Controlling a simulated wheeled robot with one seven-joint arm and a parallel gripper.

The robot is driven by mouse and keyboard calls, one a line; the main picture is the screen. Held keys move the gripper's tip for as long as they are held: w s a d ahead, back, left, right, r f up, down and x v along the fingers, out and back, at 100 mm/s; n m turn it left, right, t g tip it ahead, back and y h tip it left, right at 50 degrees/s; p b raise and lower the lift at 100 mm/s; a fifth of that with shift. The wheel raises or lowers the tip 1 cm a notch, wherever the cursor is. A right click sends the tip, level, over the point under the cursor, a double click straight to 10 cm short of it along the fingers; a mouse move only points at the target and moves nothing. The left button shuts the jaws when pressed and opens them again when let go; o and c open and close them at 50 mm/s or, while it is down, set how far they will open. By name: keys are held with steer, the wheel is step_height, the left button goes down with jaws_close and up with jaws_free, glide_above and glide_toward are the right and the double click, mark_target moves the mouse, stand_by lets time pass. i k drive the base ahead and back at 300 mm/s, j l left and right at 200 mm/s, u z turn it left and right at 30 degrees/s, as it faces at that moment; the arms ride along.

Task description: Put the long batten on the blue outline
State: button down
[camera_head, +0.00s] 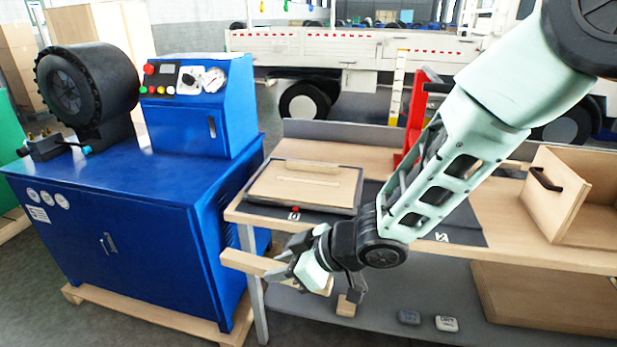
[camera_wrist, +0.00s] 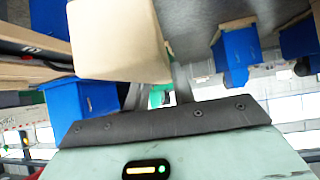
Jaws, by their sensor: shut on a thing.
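My gripper (camera_head: 300,272) is shut on a light wooden batten (camera_head: 243,262), in front of the worktable's front edge in the head view. The batten lies roughly level across the jaws, and the gripper hides part of it. In the wrist view the batten (camera_wrist: 120,42) shows as a large pale wooden block close to the jaws. Another wooden strip (camera_head: 313,167) lies on a board in a dark-rimmed tray (camera_head: 325,209) on the table. I cannot make out a blue outline in either view.
A blue machine cabinet (camera_head: 140,235) stands close on the left. A red stand (camera_head: 412,122) and an open wooden box (camera_head: 560,190) are on the table (camera_head: 500,257). A dark mat (camera_head: 450,222) lies between tray and box. A small wooden block (camera_head: 347,306) shows below the gripper.

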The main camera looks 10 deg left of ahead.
mark_target(306, 181)
steer(key=i, duration=1.75)
